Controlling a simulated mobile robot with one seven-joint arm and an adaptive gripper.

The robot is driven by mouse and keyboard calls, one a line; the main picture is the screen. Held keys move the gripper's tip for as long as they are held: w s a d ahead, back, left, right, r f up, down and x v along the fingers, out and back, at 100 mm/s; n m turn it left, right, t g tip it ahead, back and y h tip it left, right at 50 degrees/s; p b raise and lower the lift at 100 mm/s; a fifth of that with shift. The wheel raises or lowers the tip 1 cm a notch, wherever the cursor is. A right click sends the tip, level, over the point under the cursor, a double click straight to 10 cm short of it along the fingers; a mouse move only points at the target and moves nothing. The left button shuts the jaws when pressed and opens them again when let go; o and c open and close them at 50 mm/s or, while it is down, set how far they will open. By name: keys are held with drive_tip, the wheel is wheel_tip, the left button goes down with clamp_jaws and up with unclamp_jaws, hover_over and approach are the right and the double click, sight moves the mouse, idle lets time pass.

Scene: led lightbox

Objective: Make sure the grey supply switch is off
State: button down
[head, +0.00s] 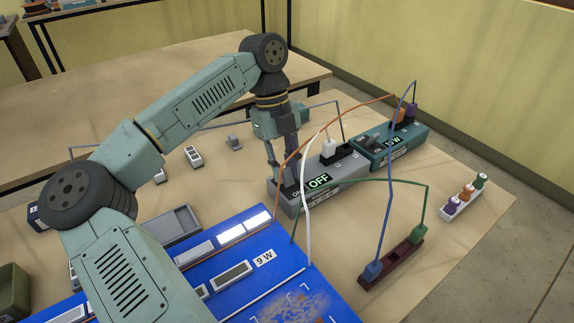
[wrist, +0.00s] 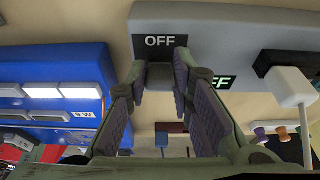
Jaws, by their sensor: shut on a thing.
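The grey supply (head: 346,172) stands on the table right of centre in the head view, with a lit green OFF display (head: 318,181). My gripper (head: 285,180) points down at the supply's left end. In the wrist view the grey supply (wrist: 220,25) is at the top, and a black OFF label (wrist: 160,41) sits just beyond my fingertips. My gripper is shut on a small grey block (wrist: 160,74), which looks like the supply's switch. The fingers hide much of it, so its tilt cannot be told. The green display also shows partly behind the right finger.
A teal supply (head: 412,145) reading about 12 W stands behind the grey one. A blue panel (head: 283,270) with a 9 W label lies in front, a dark red socket strip (head: 405,257) at right.

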drive_tip(key=shift+w+a+g+h, duration=0.1)
drive_tip(key=shift+g+h, duration=0.2)
drive_tip(key=shift+g, duration=0.1)
drive_tip(key=shift+f, duration=0.1)
drive_tip(key=c, duration=1.4)
unclamp_jaws()
drive_tip(key=v, duration=1.2)
